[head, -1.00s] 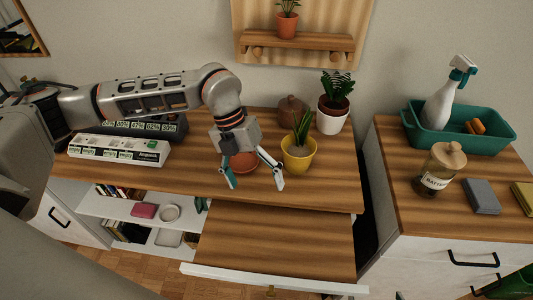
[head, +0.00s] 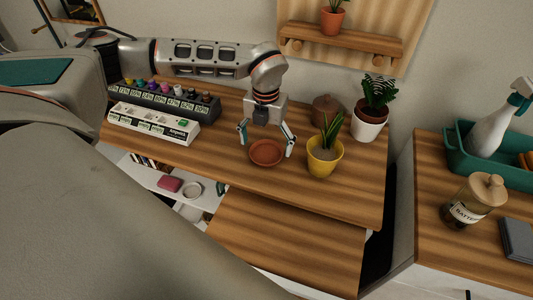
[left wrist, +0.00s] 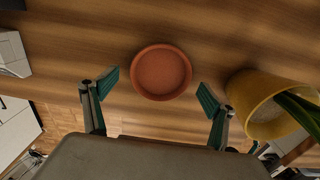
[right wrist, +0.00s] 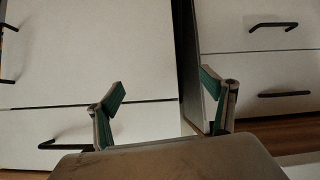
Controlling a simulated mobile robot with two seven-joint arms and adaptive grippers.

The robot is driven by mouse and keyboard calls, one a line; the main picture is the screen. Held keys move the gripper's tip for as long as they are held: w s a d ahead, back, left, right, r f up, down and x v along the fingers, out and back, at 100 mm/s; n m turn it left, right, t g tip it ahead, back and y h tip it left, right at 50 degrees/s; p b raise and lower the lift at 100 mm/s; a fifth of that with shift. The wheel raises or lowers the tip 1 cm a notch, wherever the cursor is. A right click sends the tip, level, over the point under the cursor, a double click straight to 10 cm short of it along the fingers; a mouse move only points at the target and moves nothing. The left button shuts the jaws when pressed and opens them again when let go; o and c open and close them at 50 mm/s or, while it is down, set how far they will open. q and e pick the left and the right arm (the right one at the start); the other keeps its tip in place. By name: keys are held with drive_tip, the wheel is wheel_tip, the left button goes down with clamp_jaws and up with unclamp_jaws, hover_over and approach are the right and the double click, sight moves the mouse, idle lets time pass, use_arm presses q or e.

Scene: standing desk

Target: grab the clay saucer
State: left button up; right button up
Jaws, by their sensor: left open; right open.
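The clay saucer (head: 266,153) is a round, shallow, reddish-brown dish lying flat on the wooden desk top (head: 330,203). In the left wrist view the saucer (left wrist: 161,72) lies ahead of and between the open fingers, apart from both. My left gripper (head: 266,146) is open and empty, pointing down above the saucer, with its fingertips to either side of it in the head view. My right gripper (right wrist: 168,95) is open and empty, facing white drawer fronts in the right wrist view. It is not visible in the head view.
A yellow pot with a plant (head: 324,160) stands close to the saucer's right. A brown lidded pot (head: 327,108) and a white pot (head: 368,124) stand behind. A labelled white box (head: 150,124) lies left.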

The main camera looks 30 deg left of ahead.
use_arm(q)
drive_tip(key=shift+f, duration=0.9)
drive_tip(key=shift+c, duration=0.2)
drive_tip(key=shift+d, duration=0.1)
drive_tip(key=c, duration=1.3)
drive_tip(key=shift+r, duration=0.15)
